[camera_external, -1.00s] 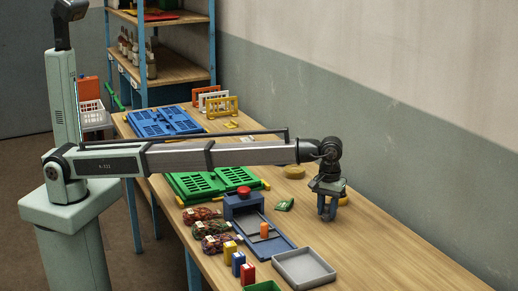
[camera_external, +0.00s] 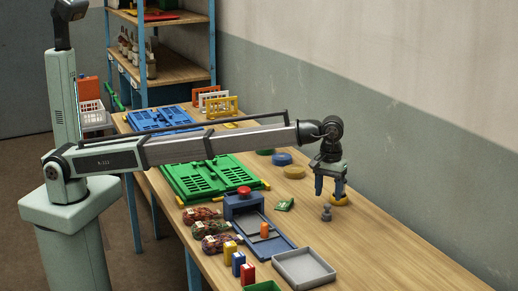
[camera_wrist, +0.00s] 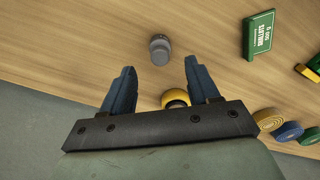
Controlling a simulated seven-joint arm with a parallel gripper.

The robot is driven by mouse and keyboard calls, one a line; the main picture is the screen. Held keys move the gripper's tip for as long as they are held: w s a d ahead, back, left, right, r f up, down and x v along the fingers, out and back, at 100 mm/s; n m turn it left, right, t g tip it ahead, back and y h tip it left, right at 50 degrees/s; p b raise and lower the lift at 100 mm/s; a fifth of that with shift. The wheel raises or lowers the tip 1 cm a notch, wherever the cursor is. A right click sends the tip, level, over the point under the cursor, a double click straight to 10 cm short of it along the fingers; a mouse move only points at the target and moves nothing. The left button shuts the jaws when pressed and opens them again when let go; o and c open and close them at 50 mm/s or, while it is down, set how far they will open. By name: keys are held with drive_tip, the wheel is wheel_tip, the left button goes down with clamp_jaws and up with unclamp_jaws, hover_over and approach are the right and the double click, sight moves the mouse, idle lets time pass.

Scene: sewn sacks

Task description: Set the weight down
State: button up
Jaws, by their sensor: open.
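The weight is a small grey knobbed piece (camera_external: 326,214) standing on the wooden table in the outside view. In the wrist view the weight (camera_wrist: 160,49) stands on the table beyond my fingertips, roughly between their lines. My gripper (camera_external: 330,190) is open and empty above and slightly behind the weight, apart from it. In the wrist view my gripper (camera_wrist: 158,75) shows two blue fingers spread wide. A yellow round piece (camera_wrist: 175,98) lies beneath the gap between the fingers, partly hidden by the gripper's bar.
A grey tray (camera_external: 331,281) lies nearer the front, and a blue device with a red knob (camera_external: 244,191) stands left of the weight. A green packet (camera_external: 285,205) lies nearby. Blue and yellow discs (camera_external: 294,172) sit behind. The table right of the weight is clear.

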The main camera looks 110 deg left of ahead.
sight(328, 205)
wheel_tip(328, 205, up, 6)
drive_tip(key=shift+f, duration=0.1)
idle(0.4)
